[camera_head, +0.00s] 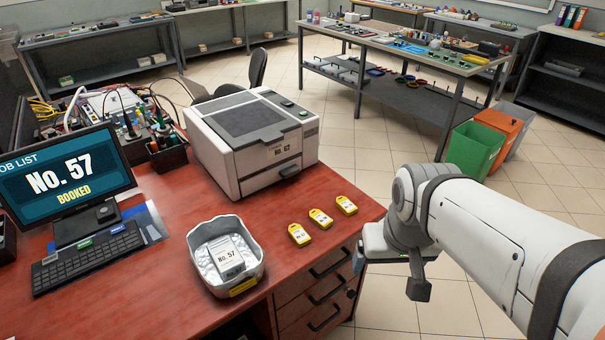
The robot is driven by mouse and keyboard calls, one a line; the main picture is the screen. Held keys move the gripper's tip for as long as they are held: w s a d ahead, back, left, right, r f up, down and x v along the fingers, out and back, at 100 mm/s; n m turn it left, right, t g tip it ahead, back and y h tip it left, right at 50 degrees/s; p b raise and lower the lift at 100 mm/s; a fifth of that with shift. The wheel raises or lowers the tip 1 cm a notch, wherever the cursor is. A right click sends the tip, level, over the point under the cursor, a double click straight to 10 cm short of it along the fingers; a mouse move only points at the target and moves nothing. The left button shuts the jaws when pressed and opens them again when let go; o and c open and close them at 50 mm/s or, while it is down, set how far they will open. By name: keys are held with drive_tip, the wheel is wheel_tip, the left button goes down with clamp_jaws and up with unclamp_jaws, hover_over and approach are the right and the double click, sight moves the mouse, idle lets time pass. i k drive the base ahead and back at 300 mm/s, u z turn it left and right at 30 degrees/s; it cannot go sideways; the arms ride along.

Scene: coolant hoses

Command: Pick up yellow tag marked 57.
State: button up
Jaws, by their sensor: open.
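Three yellow tags lie in a slanting row on the red desk: a near one (299,235), a middle one (320,218) and a far one (346,205). Each has a white label; the print is too small for me to tell which is marked 57. My gripper (389,277) hangs just off the desk's right edge, to the right of the tags and apart from them. It is open and nothing shows in it. My forearm hides part of the floor at the right.
A metal tray (258,245) holds a packet labelled No. 57 and has a yellow label on its front. A printer-like machine (252,140) stands behind the tags. A monitor (65,180) at left reads "No. 57 BOOKED". Bare desk surrounds the tags.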

sight(301, 237)
drive_tip(key=z, duration=0.95)
drive_tip(key=k, duration=0.7)
drive_tip(key=u, duration=0.5)
drive_tip(key=i, duration=1)
drive_tip(key=u, duration=0.05)
